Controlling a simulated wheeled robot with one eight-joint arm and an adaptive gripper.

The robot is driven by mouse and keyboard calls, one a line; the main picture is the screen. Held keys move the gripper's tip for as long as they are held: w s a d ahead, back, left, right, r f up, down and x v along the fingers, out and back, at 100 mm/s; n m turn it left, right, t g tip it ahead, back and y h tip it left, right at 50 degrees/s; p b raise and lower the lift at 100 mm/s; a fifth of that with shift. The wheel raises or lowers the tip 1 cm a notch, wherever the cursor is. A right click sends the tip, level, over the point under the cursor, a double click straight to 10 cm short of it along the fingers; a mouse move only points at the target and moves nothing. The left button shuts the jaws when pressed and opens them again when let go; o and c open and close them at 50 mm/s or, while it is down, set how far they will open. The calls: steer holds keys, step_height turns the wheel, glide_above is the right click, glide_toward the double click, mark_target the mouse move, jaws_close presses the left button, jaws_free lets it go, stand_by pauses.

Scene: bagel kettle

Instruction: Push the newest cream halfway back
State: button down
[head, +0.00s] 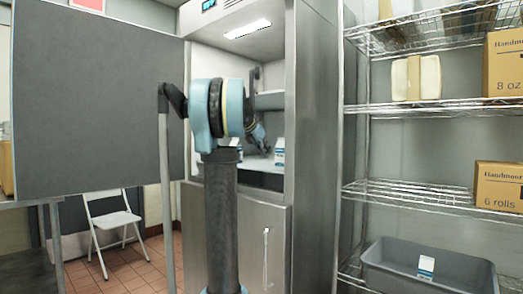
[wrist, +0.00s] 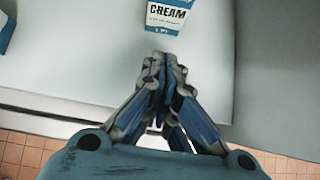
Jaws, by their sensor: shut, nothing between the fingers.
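A white and blue carton marked CREAM (wrist: 172,14) stands on the white shelf (wrist: 95,55) at the top of the wrist view. My gripper (wrist: 161,58) is shut and empty, its tips just short of the carton's near side with a small gap in the picture. Another white and blue carton (wrist: 6,30) is cut off at the left edge. In the head view, a cream carton (head: 279,152) shows inside the open fridge to the right of my gripper (head: 259,140). My arm hides much of the shelf. I cannot tell which carton is newest.
The dark fridge door (head: 95,100) stands open at the left. The fridge's right wall (wrist: 275,70) borders the shelf. A grey bin (head: 430,275) on the wire rack holds another carton (head: 426,266). Cardboard boxes (head: 499,185) sit on the rack. A folding chair (head: 112,220) stands behind the door.

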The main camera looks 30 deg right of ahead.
mark_target(279, 163)
steer(key=x, duration=0.4)
steer(key=shift+w+d+f, duration=0.1)
steer(key=shift+d+f, duration=0.1)
steer(key=shift+d, duration=0.15)
steer(key=shift+w+d+r, duration=0.1)
steer(key=shift+w+d, duration=0.1)
steer(key=shift+d, duration=0.25)
steer(key=shift+w+d, duration=0.15)
steer(key=shift+d, duration=0.35)
steer(key=shift+w+d, duration=0.3)
steer(key=shift+d, duration=0.35)
